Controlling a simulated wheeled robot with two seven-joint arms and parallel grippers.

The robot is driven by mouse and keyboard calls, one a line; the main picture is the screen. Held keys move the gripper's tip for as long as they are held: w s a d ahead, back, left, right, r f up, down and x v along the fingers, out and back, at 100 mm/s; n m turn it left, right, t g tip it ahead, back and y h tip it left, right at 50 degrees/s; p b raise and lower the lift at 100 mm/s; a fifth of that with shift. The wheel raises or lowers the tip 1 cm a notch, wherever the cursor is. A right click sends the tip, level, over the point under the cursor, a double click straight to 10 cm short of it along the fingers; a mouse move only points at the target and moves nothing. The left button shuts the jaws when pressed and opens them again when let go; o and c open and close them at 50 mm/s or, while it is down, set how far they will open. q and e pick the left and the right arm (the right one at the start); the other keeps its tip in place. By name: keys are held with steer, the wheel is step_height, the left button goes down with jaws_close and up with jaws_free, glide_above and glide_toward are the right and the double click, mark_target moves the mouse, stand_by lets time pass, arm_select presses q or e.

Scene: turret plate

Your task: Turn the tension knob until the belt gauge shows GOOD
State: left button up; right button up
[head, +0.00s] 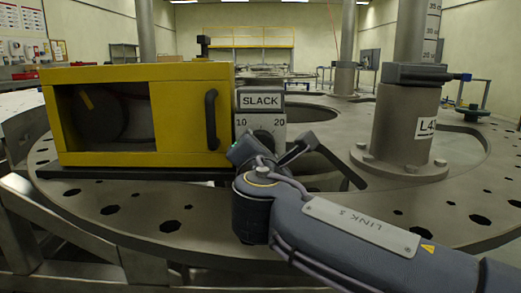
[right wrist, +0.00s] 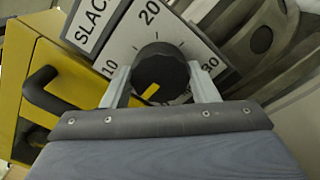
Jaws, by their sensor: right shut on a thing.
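The belt gauge (head: 261,101) reads SLACK in the head view, on a plate beside the yellow housing. The sign also shows partly in the right wrist view (right wrist: 91,22). Below it is a white dial plate (head: 268,122) marked 10, 20 and 30. The black tension knob (right wrist: 161,70) sits on this dial, with a yellow mark on its lower-left side in the right wrist view. My right gripper (right wrist: 160,77) is shut on the knob, one finger on each side. My left gripper is not in view.
The yellow housing (head: 190,110) with a dark window and a black handle (head: 211,119) stands left of the dial. A grey post (head: 405,125) labelled L4 stands at right on the round metal turret plate (head: 130,215), which has several holes.

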steer(key=o, duration=1)
steer(key=shift+c, duration=0.2)
steer(key=s+p, duration=0.1)
steer(key=s, duration=0.5)
steer(key=shift+s+r, duration=0.1)
steer(key=shift+s, duration=0.85)
steer(key=shift+p, duration=0.3)
